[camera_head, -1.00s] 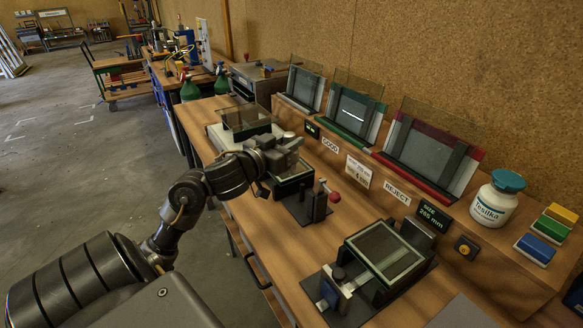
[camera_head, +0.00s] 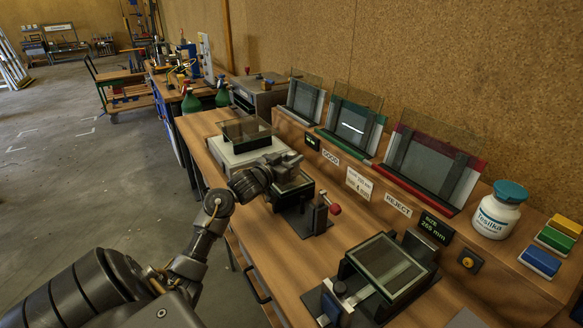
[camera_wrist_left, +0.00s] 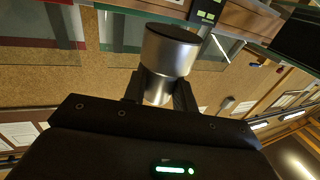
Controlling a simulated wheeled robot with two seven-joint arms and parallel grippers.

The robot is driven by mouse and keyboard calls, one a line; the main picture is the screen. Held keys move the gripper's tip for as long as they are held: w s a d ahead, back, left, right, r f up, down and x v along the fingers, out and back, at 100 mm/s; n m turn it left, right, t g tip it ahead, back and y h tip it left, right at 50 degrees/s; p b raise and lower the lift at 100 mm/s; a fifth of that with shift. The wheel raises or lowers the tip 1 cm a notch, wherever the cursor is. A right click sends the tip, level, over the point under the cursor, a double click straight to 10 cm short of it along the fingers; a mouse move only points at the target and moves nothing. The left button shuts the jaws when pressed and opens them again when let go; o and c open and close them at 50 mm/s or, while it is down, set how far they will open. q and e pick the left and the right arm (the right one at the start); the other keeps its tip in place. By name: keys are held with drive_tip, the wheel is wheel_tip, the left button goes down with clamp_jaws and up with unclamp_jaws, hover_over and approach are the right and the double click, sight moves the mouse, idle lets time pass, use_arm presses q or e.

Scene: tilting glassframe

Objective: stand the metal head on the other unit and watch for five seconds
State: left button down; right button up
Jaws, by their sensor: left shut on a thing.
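The metal head (camera_wrist_left: 168,55) is a silver cylinder with a dark end face. In the left wrist view it sits between the fingers of my left gripper (camera_wrist_left: 158,92), which is shut on it. In the head view my left gripper (camera_head: 290,172) is over the farther glass-topped unit (camera_head: 298,191); its fingertips and the metal head cannot be made out clearly there. The nearer unit (camera_head: 386,262) has a framed glass plate on a dark base, with a clamp at its front. My right gripper is not in view.
A white box with a glass top (camera_head: 240,145) lies beyond. Along the back ledge are glass racks (camera_head: 430,165), a white bottle (camera_head: 498,212) and coloured blocks (camera_head: 552,240). Bare wood (camera_head: 300,260) lies in front.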

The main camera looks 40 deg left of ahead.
use_arm(q)
wheel_tip(320, 180, down, 2)
drive_tip(key=shift+f+p, duration=0.2)
drive_tip(key=shift+p, duration=0.15)
drive_tip(key=shift+f, duration=0.3)
drive_tip(key=shift+f, duration=0.1)
drive_tip(key=c, duration=1.2)
unclamp_jaws()
drive_tip(key=shift+o, duration=0.4)
